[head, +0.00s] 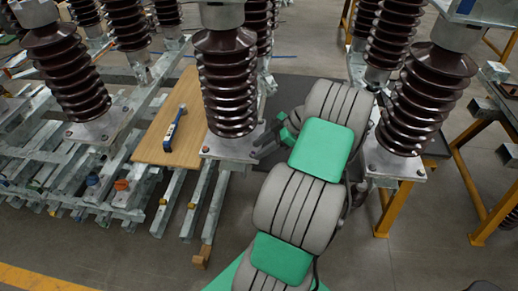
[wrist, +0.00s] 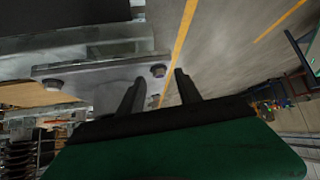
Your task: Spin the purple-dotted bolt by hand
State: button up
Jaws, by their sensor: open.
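In the wrist view, a bolt (wrist: 158,70) sits near the corner of a grey metal base plate (wrist: 100,72). A second bolt (wrist: 52,84) sits further left on the same plate. I cannot make out a purple dot on either. My gripper (wrist: 160,78) is open, its two dark fingers pointing at the plate corner, with the nearer bolt in line with the gap between the tips. I cannot tell whether the fingers touch it. In the head view, my gripper (head: 285,134) is partly hidden by my arm, beside the base plate (head: 228,148) of the middle brown insulator (head: 228,85).
A wooden board (head: 155,140) with a blue-handled tool (head: 174,128) lies left of the middle insulator. Another insulator (head: 422,100) stands close right of my arm on a yellow-legged frame (head: 388,208). Galvanised beams (head: 85,190) fill the left. Floor is open at front right.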

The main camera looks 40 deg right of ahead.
jog(key=shift+w+a+f, duration=0.15)
jog(key=shift+a+f, duration=0.05)
jog(key=shift+f, duration=0.1)
jog(key=shift+c, duration=0.2)
grip_shut()
